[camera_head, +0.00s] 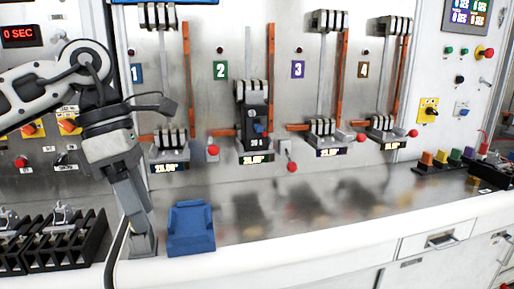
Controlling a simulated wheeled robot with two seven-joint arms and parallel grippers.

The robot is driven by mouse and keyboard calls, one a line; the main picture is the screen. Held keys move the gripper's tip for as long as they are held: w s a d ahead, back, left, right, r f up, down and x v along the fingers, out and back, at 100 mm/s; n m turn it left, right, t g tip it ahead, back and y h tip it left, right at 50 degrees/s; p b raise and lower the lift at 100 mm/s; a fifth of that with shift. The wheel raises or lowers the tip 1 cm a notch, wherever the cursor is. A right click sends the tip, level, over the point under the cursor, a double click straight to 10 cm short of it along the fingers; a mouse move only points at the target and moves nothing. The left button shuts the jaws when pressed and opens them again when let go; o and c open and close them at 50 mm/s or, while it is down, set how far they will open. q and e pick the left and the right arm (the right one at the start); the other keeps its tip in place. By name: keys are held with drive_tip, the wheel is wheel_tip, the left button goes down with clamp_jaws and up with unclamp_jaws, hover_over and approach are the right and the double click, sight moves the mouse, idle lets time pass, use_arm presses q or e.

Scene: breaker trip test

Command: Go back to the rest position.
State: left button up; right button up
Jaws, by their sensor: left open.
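My left gripper (143,243) points down at the counter's front left. It is open, and its fingers overlap each other in this view. A blue block-shaped holder (191,229) sits on the counter just to the right of the fingertips; I see nothing held between the fingers. I cannot tell whether the gripper touches the holder or the counter. My left arm comes in from the left edge, bent at the elbow, in front of the left panel. My right gripper is out of view.
The steel panel carries stations numbered 1 to 4, with a black breaker (254,125) at station 2. A black rack (50,245) stands at the lower left. Red-knobbed levers (291,166) stick out from the panel. The counter (330,205) right of the blue holder is clear.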

use_arm(q)
drive_tip(key=s+d+f+n+h, duration=0.2)
drive_tip(key=d+n+h, duration=0.3)
drive_tip(key=d+h, duration=0.5)
drive_tip(key=s+d+f+n+h, duration=0.2)
drive_tip(key=d+n+h, duration=0.4)
drive_tip(key=d+h, duration=0.35)
drive_tip(key=w+a+f+n+t+y, duration=0.4)
drive_tip(key=f+n+t, duration=0.45)
drive_tip(key=n, duration=0.45)
drive_tip(key=w+a+f+n+t+y, duration=0.2)
drive_tip(key=a+f+n+t+y, duration=0.2)
drive_tip(key=f+n+t+y, duration=0.55)
drive_tip(key=s+a+f+n+g+y, duration=0.3)
drive_tip(key=s+a+f+n, duration=0.2)
drive_tip(key=f, duration=0.4)
drive_tip(key=s+a+f+n+g+y, duration=0.3)
drive_tip(key=s+a+f+n, duration=0.2)
drive_tip(key=s+f+n, duration=0.3)
wheel_tip(320, 180, down, 2)
drive_tip(key=shift+s+f, duration=0.2)
drive_tip(key=shift+s, duration=0.9)
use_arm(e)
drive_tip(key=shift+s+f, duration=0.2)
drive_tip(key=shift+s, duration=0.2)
